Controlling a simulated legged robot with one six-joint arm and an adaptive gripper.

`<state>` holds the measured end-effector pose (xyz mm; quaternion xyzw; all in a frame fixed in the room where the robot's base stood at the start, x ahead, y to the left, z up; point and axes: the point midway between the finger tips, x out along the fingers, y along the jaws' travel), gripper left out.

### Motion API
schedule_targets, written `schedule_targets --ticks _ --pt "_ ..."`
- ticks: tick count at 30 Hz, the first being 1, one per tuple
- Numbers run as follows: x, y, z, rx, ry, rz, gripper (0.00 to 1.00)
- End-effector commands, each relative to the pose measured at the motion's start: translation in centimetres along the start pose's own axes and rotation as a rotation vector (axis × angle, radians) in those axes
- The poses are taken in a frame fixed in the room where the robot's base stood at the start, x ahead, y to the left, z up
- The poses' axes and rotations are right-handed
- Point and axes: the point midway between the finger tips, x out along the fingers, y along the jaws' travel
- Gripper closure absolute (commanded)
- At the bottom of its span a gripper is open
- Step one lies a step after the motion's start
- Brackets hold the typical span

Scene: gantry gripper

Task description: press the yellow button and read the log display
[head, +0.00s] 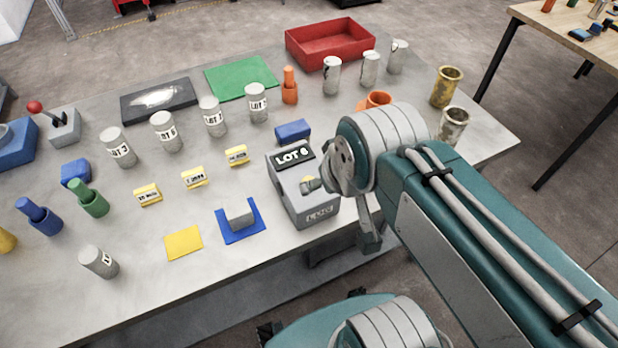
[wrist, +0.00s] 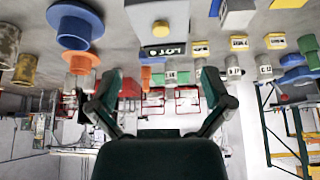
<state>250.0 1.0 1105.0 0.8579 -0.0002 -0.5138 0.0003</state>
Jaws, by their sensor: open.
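A grey box (head: 305,208) stands near the table's front edge. Its black display (head: 293,157) reads "LOT 6" in white. In the wrist view, which is upside down, the box (wrist: 157,20) and display (wrist: 163,50) are at top centre. In the head view my wrist hides most of the box's right side and only a trace of yellow shows. My gripper (wrist: 161,84) is open and empty, its fingers spread wide.
Yellow labelled blocks (head: 194,177) and a blue holder with a grey block (head: 240,216) are left of the box. A blue block (head: 293,131) lies behind it. Grey labelled cylinders (head: 166,131) and a red tray (head: 330,42) stand farther back. A yellow square (head: 184,243) lies front left.

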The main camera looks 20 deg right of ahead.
Motion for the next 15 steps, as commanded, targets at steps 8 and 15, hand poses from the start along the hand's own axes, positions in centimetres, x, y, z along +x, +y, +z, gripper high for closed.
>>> schedule_targets --ticks 8,15 --pt "0.00 0.00 0.00 0.000 0.000 0.000 1.00" --pt "0.00 0.00 0.00 0.000 0.000 0.000 1.00"
